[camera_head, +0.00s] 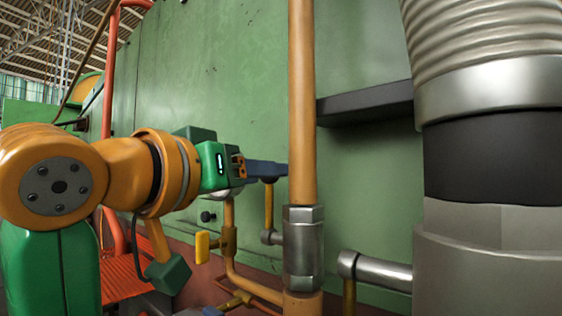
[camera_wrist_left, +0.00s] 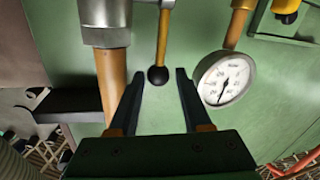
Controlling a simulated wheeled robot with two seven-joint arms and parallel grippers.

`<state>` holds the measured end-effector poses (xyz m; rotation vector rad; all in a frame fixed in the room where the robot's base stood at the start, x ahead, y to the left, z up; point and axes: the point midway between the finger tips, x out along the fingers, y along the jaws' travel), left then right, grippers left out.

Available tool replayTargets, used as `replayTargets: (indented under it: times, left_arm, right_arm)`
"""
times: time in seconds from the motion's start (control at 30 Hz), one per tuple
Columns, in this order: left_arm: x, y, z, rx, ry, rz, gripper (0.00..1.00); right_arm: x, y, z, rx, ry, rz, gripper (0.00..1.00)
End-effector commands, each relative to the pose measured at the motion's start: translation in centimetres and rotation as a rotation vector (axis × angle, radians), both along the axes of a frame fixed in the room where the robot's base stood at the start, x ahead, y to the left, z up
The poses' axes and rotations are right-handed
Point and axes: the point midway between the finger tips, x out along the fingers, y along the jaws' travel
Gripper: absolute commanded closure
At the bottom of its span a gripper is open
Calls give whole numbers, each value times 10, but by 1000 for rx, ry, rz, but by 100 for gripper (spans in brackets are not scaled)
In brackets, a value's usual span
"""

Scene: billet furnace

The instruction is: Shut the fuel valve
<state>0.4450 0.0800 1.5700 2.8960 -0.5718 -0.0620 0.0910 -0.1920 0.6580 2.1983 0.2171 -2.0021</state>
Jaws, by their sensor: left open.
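In the left wrist view the lever (camera_wrist_left: 164,35) ends in a black ball knob (camera_wrist_left: 158,75). No label shows which valve this is. My left gripper (camera_head: 285,170) reaches right, its tips close to the orange pipe in the picture. In the wrist view its fingers (camera_wrist_left: 158,80) are open, with the knob between their tips and no clear contact. My right gripper is not in view.
The upright orange pipe (camera_head: 302,100) has a steel coupling (camera_head: 303,247) and stands close to my gripper. A round gauge (camera_wrist_left: 225,78) is beside the right finger in the wrist view. A dark bar (camera_head: 365,103) juts from the green wall. A large steel column (camera_head: 490,255) fills the right.

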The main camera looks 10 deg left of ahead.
Motion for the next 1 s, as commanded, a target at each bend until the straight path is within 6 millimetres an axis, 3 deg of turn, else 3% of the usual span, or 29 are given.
replayTargets:
  times: [0.03, 0.13, 0.43, 0.47, 0.63, 1.0]
  left_arm:
    - [9, -4, 6, 1, 4, 0, 52]
    - [23, -9, 5, 1, 4, -1, 52]
    - [31, -12, 0, 0, -1, 1, 52]
    - [31, -12, 0, 0, -1, 1, 54]
    - [31, -12, 0, 0, -1, 1, 100]
    - [30, -12, 1, -1, -3, 2, 100]
  right_arm:
    - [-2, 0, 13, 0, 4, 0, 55]
    - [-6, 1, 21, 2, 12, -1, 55]
    - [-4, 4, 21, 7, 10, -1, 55]
    - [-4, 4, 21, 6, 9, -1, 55]
    - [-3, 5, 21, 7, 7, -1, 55]
    - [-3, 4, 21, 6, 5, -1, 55]
